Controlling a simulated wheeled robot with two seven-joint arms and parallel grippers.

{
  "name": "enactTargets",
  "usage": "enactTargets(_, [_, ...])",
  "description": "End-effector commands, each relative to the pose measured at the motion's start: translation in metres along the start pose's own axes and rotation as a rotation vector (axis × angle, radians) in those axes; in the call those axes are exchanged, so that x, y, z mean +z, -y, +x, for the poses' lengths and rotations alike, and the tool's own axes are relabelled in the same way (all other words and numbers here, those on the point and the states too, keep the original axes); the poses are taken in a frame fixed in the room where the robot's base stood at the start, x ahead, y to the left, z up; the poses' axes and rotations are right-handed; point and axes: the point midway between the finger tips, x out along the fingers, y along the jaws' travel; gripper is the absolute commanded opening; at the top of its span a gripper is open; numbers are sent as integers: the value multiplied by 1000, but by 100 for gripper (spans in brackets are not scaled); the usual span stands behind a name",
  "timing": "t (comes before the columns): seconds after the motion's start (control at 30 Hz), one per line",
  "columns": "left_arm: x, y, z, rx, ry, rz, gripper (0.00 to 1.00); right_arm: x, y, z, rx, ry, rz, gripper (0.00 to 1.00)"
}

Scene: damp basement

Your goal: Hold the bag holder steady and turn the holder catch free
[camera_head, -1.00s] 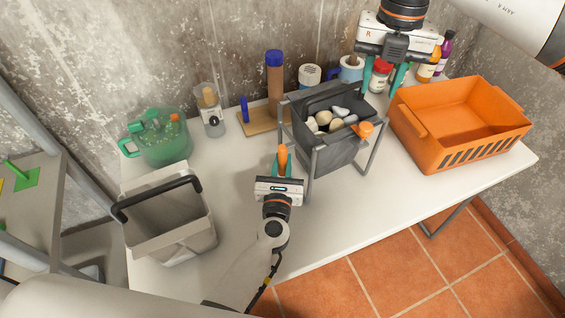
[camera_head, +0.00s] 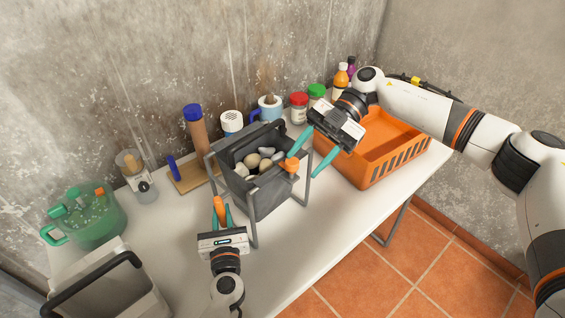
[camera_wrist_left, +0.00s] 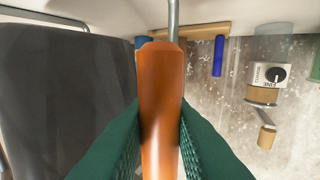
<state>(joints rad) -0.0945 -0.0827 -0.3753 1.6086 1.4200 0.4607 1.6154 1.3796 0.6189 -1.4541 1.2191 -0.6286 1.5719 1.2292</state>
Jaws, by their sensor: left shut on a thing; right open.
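The bag holder (camera_head: 252,228) is a grey metal frame on the white table, with a dark grey bag (camera_head: 265,196) of rounded stones hanging in it. My left gripper (camera_head: 221,216) is shut on an orange handle (camera_head: 219,206) at the holder's left side; the wrist view shows the handle (camera_wrist_left: 162,100) between teal fingers, on a metal rod. The holder catch (camera_head: 291,165) is an orange knob at the holder's right side.
An orange crate (camera_head: 372,175) stands right of the holder, under my right arm. A grey bin with a black handle (camera_head: 92,278) and a green jug (camera_head: 88,222) are at left. Jars, bottles and a mug (camera_head: 268,107) line the wall.

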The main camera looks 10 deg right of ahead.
Motion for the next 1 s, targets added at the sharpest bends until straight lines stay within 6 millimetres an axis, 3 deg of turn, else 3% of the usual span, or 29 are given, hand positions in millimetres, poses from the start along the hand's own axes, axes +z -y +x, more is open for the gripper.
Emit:
enactTargets(0.2, [0,0,0,1,0,1,0,-38,-16,-32,-315,291,256,48])
enactTargets(0.47, [0,-1,0,2,0,1,0,-59,-24,-53,-470,411,375,48])
enactTargets(0.63, [0,-1,0,2,0,1,0,-53,-14,-38,-473,416,378,48])
enactTargets(1.0, [0,-1,0,2,0,0,0,-32,22,21,-471,415,376,48])
